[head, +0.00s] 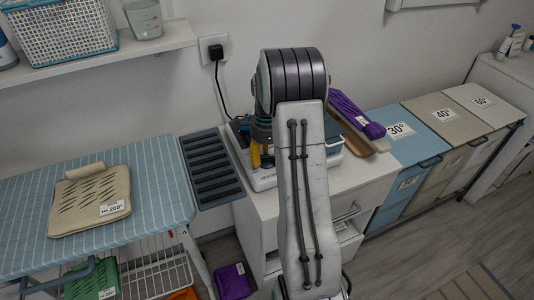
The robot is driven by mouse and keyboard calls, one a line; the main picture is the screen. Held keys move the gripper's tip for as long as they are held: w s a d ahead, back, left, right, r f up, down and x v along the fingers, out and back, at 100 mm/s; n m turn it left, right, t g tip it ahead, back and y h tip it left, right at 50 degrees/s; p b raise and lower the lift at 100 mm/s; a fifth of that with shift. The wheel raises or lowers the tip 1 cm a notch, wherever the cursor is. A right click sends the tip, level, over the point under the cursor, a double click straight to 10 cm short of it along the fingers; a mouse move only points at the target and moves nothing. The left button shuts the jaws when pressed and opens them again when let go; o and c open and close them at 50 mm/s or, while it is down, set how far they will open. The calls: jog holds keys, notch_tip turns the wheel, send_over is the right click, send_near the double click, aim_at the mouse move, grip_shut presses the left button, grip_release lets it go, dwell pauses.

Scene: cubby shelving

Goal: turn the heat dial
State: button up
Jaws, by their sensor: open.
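A white and blue appliance (262,181) stands on the white cabinet, partly hidden behind my arm. I cannot make out a heat dial on it; my arm covers much of its top and front. My gripper (260,157) points down over the left part of the appliance, with yellow finger parts showing. It is open, and I see nothing held in it. I cannot tell whether it touches the appliance.
A purple bundle (356,116) lies right of my arm. Labelled bins (420,152) stand farther right. A black plug (216,53) and cord are behind.

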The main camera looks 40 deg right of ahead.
notch_tip(320, 180, up, 12)
dwell(0.6)
dwell(0.6)
